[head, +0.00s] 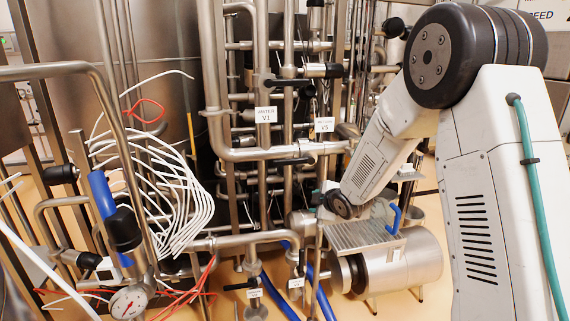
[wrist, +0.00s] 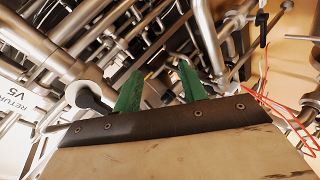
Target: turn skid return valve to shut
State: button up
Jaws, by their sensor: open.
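The RETURN V5 tag (head: 324,124) hangs on the pipework in the middle of the head view, right of the WATER V1 tag (head: 265,114). In the wrist view the RETURN V5 tag (wrist: 15,88) is at the left edge, beside a round steel fitting with a black lever (wrist: 92,101). The lever runs toward my left finger, which hides its far end; I cannot tell its exact setting. My gripper (wrist: 160,68) is open, its two green fingers apart, with nothing clearly held between them. In the head view my arm's end is low among the pipes and the fingers are mostly hidden.
Steel pipes crowd around my gripper. A steel grating (head: 363,235) and a motor cylinder (head: 405,262) stand close below my arm. Loose white cables (head: 175,185), red wires and a pressure gauge (head: 128,301) are at the left. Blue hoses run low down.

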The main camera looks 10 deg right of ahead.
notch_tip(320, 180, up, 2)
jog(key=w+a+n+t+y, duration=0.2)
jog(key=w+n, duration=0.1)
jog(key=n+t+y, duration=0.3)
jog(key=n, duration=0.1)
send_near(287, 163)
jog(key=x, duration=1.1)
jog(key=shift+w, duration=0.1)
grip_shut()
